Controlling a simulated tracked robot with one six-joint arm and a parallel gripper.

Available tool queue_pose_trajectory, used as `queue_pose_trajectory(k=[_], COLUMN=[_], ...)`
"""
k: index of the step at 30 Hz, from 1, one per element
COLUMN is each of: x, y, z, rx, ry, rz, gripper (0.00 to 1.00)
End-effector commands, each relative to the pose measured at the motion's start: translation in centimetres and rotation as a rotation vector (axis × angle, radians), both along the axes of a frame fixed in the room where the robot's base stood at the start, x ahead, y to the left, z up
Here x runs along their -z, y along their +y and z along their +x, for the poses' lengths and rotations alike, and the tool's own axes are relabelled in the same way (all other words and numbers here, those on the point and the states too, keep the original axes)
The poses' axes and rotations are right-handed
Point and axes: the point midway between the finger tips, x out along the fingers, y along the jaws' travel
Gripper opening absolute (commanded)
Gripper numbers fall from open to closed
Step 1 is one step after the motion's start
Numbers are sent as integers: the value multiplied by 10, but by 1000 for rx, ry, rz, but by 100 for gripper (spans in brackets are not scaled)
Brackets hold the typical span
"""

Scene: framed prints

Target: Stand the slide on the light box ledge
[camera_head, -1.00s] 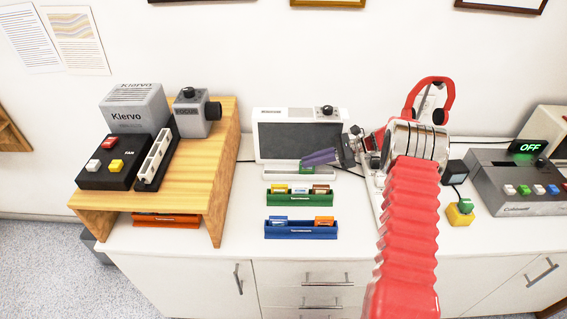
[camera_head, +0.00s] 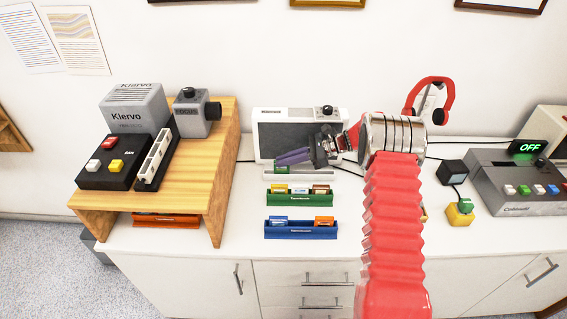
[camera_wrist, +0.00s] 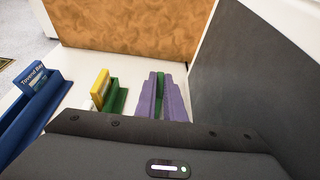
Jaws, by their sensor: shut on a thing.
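The light box (camera_head: 270,140) is a white unit with a dark screen and a knob on top, standing against the wall. Its pale ledge (camera_head: 318,175) runs along the bottom front. My gripper (camera_head: 282,161) has purple fingers and is in front of the screen's lower left, just over the ledge. In the wrist view my gripper (camera_wrist: 160,100) is shut on a green slide (camera_wrist: 159,92), mostly hidden between the fingers. The dark screen (camera_wrist: 245,75) rises close on the right there. I cannot tell whether the slide touches the ledge.
A green rack (camera_head: 300,201) with several slides and a blue rack (camera_head: 300,231) with slides stand in front of the light box. A wooden stand (camera_head: 215,160) is to the left. A grey button console (camera_head: 510,185) and a yellow box (camera_head: 459,215) are to the right.

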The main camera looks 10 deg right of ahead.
Motion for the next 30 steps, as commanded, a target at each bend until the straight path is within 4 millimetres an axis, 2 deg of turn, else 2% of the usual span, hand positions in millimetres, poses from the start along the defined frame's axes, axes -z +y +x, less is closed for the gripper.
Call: queue_pose_trajectory(k=[2, 5, 16, 17, 24, 30], x=[0, 12, 14, 14, 14, 14], y=[12, 9, 9, 9, 9, 9], z=[2, 2, 2, 2, 1, 2], rx=[-1, 2, 0, 0, 0, -1], ry=[0, 2, 1, 1, 1, 1], rz=[1, 0, 0, 0, 0, 0], gripper=[0, 0, 0, 9, 26, 28])
